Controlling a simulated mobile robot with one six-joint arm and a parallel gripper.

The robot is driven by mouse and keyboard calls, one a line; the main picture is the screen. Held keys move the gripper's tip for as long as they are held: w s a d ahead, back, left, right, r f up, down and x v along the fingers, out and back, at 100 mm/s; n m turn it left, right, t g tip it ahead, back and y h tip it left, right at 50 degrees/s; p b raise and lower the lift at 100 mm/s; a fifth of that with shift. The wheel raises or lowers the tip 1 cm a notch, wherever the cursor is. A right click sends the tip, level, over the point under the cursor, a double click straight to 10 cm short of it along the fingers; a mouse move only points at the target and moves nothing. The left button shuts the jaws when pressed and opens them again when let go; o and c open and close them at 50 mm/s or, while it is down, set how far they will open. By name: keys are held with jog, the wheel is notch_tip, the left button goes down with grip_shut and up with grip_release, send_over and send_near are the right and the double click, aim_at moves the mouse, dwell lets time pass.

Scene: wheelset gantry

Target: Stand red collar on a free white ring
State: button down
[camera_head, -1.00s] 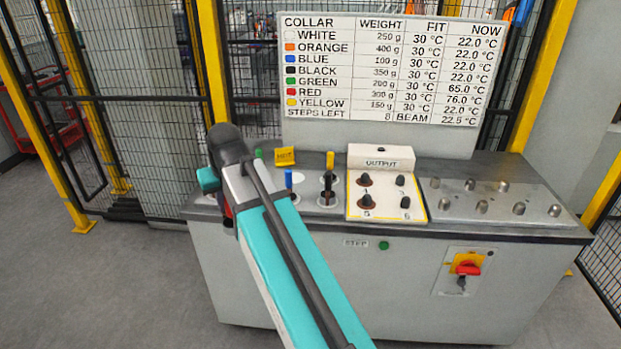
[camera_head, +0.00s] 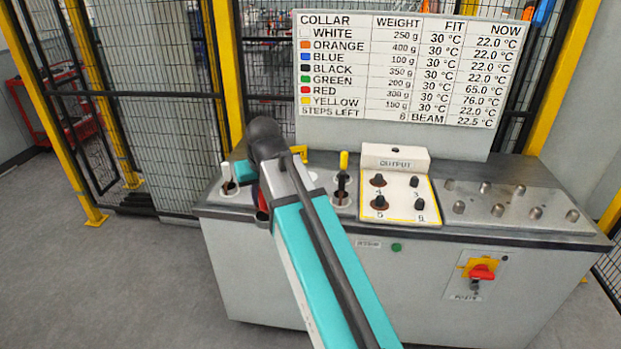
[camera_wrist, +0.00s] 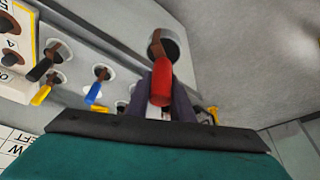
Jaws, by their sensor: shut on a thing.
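The red collar (camera_wrist: 161,84) is between the fingers of my gripper (camera_wrist: 167,103) in the wrist view. My gripper is shut on it. In the head view my arm hides most of the collar; a red patch (camera_head: 263,198) shows beside my gripper at the console's left part. The white collar (camera_head: 226,173) stands upright on a ring at the far left. The board lists red at 76.0 °C, fit 30 °C.
The yellow collar (camera_head: 344,160) stands on a ring right of my arm. The blue collar (camera_wrist: 93,93) stands nearby in the wrist view. The output box (camera_head: 395,160) with black knobs and a studded metal plate (camera_head: 500,207) are further right. A mesh fence (camera_head: 160,120) stands behind.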

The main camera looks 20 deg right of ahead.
dwell(0.3)
jog(key=s+f, duration=0.5)
jog(key=f, duration=0.1)
jog(key=shift+d+f, duration=0.3)
jog(key=shift+d, duration=0.1)
dwell(0.4)
